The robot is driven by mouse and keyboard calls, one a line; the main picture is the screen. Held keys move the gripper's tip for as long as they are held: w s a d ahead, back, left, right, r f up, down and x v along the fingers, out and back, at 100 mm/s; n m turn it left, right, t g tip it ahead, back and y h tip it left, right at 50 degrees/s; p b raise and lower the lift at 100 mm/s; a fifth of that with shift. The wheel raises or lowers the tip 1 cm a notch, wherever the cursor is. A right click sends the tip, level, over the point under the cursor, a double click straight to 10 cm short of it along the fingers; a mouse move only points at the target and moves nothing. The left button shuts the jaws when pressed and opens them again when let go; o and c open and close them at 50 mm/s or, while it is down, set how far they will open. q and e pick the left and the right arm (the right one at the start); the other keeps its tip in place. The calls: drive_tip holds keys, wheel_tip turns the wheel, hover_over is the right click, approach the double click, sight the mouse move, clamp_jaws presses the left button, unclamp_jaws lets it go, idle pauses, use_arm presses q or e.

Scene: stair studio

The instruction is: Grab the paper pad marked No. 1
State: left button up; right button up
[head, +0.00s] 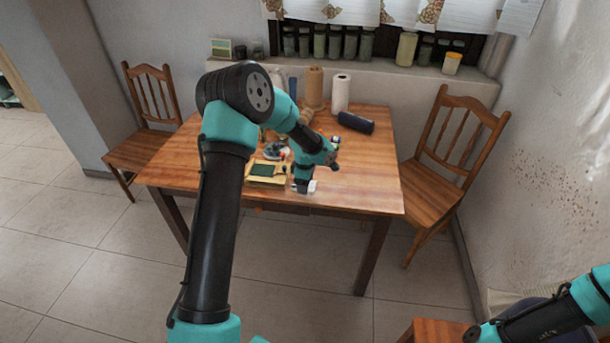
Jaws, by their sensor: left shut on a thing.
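My left gripper (302,187) is over the front middle of the wooden table (370,180), pointing down. It is shut on a small white thing (313,186) that looks like a paper pad. Its fingers hide part of this thing, and any number on it is too small to read. I cannot tell whether it touches the tabletop. Of my right arm only links show at the bottom right; its gripper is out of the picture.
A yellow box with a dark green top (266,172) lies left of my left gripper. A dark blue cylinder (355,122), a white roll (340,94) and a tan bottle (314,88) are at the back. The table's right side is clear. Chairs flank the table.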

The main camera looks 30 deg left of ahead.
use_arm(q)
drive_tip(key=shift+s+d+r, duration=0.1)
drive_tip(key=shift+s+d, duration=0.45)
drive_tip(key=shift+s, duration=0.35)
